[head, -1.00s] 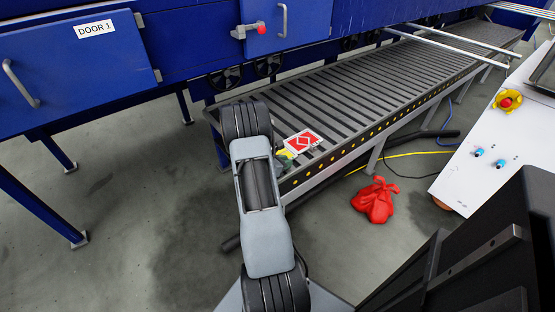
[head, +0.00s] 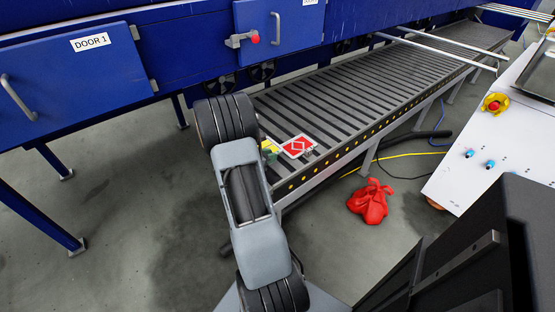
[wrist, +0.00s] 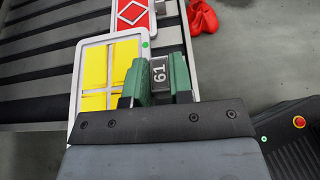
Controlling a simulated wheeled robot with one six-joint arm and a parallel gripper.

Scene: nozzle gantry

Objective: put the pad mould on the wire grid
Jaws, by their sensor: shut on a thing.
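The pad mould (wrist: 75,108) is a light-framed tray with yellow pads behind a pale cross-bar and a green dot at one corner. It fills the left middle of the wrist view. A dark grip block marked 61 (wrist: 158,73) stands at its right side. My gripper (wrist: 160,82) has green fingers shut on this block. In the head view only a yellow bit of the mould (head: 268,148) shows past my arm, over the near end of the roller conveyor. My fingers are hidden there. I cannot make out a wire grid for certain in either view.
The roller conveyor (head: 360,92) runs to the back right along the blue machine (head: 190,55). A red diamond sign (head: 299,146) is at its near edge, close to the mould. A red bag (head: 369,203) lies on the floor. A white console (head: 490,140) stands right.

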